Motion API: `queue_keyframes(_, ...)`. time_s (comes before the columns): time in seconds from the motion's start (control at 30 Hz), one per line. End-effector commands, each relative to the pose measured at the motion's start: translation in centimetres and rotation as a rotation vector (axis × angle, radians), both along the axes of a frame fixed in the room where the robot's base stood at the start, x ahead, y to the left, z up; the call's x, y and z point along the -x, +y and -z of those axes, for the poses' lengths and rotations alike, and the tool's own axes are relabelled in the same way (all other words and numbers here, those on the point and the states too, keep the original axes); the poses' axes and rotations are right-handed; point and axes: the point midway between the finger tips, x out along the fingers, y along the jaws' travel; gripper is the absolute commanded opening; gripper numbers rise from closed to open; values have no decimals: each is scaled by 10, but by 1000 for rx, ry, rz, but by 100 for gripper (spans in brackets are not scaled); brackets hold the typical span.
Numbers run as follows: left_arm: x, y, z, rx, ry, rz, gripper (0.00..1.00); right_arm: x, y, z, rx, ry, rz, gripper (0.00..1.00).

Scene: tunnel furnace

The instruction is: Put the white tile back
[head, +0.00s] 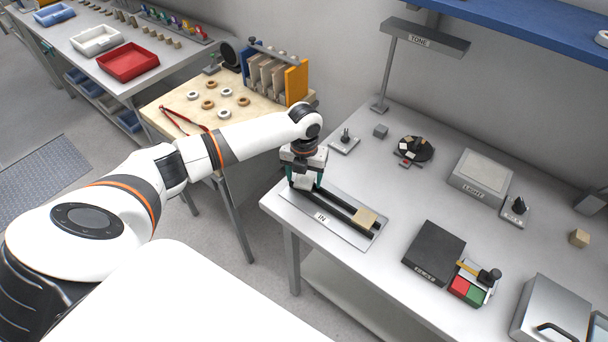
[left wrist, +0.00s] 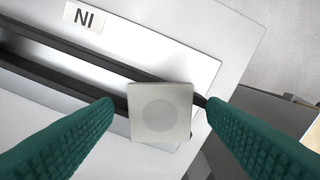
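A whitish square tile (left wrist: 160,112) with a faint round mark lies across the dark rails, near one end of the IN tray (left wrist: 190,65). It also shows in the head view (head: 303,182), under my left gripper. My left gripper (head: 305,178) is over that end of the tray and points down. In the left wrist view its green fingers (left wrist: 160,101) are apart, one on each side of the tile, with gaps between. A beige tile (head: 365,217) lies on the other end of the rails. My right gripper is not in view.
A black round plate (head: 414,149) with small pieces stands behind the tray. A light box (head: 481,174), a dark block (head: 434,251) and a red and green pad (head: 467,289) are to the right. A yellow-ended rack (head: 296,82) stands on the wooden table at the back left.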

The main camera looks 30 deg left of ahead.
Motion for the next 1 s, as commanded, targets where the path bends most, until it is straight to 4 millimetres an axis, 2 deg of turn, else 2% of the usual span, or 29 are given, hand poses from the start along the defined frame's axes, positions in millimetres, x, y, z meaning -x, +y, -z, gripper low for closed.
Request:
queue_keyframes(0.2, 0, 0, -3, 0, -1, 0, 66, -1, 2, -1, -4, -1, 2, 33)
queue_keyframes(0.33, 0, 1, -17, -1, -2, -1, 66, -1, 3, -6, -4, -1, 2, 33)
queue_keyframes(0.37, -1, 1, -19, 0, -4, -1, 66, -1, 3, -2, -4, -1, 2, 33)
queue_keyframes(0.7, -2, 0, -93, 0, -5, -1, 66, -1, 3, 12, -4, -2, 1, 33)
queue_keyframes(0.83, -1, 0, -115, 0, -3, 0, 66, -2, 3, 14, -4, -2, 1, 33)
queue_keyframes(1.0, -1, 0, -130, 2, -2, -1, 66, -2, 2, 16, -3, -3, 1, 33)
